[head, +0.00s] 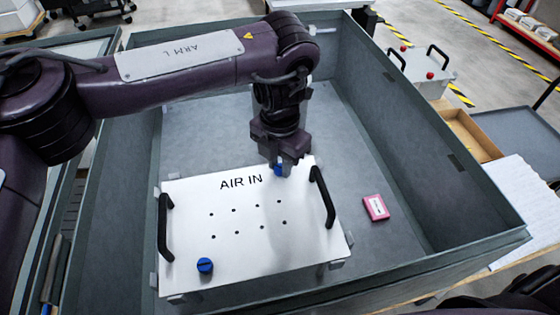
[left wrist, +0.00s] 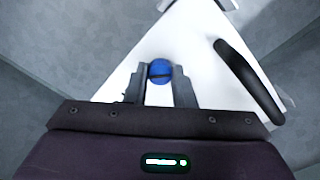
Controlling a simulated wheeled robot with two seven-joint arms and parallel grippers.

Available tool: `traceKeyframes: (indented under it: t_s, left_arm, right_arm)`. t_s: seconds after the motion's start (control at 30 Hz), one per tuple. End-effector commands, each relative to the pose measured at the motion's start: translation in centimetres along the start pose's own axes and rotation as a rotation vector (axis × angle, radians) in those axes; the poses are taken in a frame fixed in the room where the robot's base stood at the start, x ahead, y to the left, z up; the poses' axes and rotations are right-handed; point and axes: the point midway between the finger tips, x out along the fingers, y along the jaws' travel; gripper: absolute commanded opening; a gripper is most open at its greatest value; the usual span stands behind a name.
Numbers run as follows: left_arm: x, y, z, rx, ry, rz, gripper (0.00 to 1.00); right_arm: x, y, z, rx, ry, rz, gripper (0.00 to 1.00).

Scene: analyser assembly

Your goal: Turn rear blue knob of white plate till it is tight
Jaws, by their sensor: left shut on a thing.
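The white plate (head: 265,245), marked AIR IN, lies in a grey open box with a black handle on its left and right sides. The rear blue knob (head: 278,170) is at the plate's back edge, mostly hidden by my left gripper in the head view. My left gripper (head: 283,166) points down and is shut on this knob. The front blue knob (head: 205,265) is near the plate's front left corner, free. My right gripper is not in view.
A pink box (head: 376,207) lies on the box floor right of the plate. The high walls of the grey box (head: 425,150) surround the plate. Outside at the right are a wooden tray (head: 470,135) and a second white plate (head: 422,70) with red knobs.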

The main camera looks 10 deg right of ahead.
Motion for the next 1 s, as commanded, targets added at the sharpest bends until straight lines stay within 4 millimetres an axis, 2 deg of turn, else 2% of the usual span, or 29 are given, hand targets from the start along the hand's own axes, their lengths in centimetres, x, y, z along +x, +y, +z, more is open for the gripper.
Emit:
traceKeyframes:
  t_s: [0.03, 1.0]
  left_arm:
    - [-0.47, 0.22, 0.26, 0.039, -0.011, 0.004, 0.00]
    - [-0.55, 0.32, 0.30, 0.961, -0.007, 0.011, 0.00]
  right_arm:
    - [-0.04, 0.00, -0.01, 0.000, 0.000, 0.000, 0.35]
    - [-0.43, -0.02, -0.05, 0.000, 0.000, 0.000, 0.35]
